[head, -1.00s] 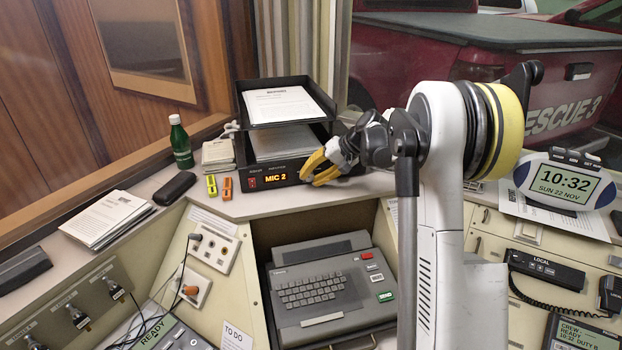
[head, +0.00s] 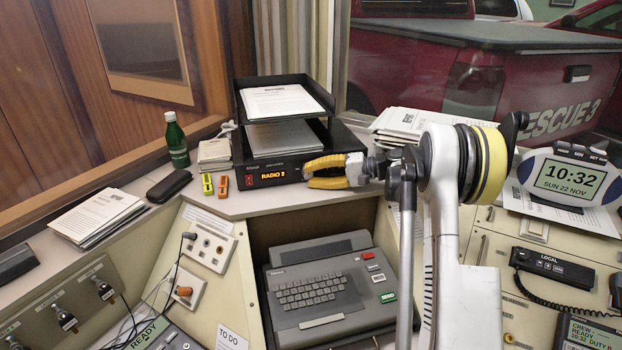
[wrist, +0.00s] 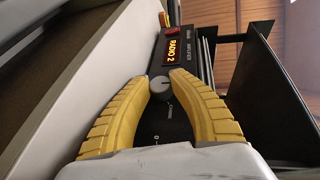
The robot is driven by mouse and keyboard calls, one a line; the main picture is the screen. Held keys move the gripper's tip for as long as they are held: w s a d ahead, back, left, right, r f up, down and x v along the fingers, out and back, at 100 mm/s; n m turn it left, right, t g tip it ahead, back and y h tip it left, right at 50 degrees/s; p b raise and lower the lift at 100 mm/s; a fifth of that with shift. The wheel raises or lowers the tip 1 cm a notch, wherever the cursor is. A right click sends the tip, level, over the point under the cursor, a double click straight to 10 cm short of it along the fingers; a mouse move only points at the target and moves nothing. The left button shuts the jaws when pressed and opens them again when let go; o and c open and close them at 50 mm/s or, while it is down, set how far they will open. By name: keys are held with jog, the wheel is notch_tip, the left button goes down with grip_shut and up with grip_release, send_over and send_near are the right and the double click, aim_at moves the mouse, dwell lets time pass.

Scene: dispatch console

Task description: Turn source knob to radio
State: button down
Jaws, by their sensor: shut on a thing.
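The amplifier (head: 252,181) is a black box under the paper trays, with a lit orange display (head: 274,175). The display also shows in the wrist view (wrist: 172,51), where it reads RADIO 2. The source knob (wrist: 161,86) is a round grey knob on the amplifier's front, with a mark on its face. My gripper (head: 307,174) has yellow fingers, and in the wrist view its fingertips (wrist: 161,85) are closed on either side of the knob.
Black paper trays (head: 236,103) stand on the amplifier. Green and orange markers (head: 223,186), a glasses case (head: 170,186) and a green bottle (head: 176,142) are to its left. A keyboard terminal (head: 330,312) is recessed below. Papers (head: 408,122) lie behind my arm.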

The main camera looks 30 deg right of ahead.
dwell(0.5)
jog(key=c, duration=1.1)
grip_release()
jog(key=shift+a, duration=0.1)
jog(key=shift+c, duration=0.2)
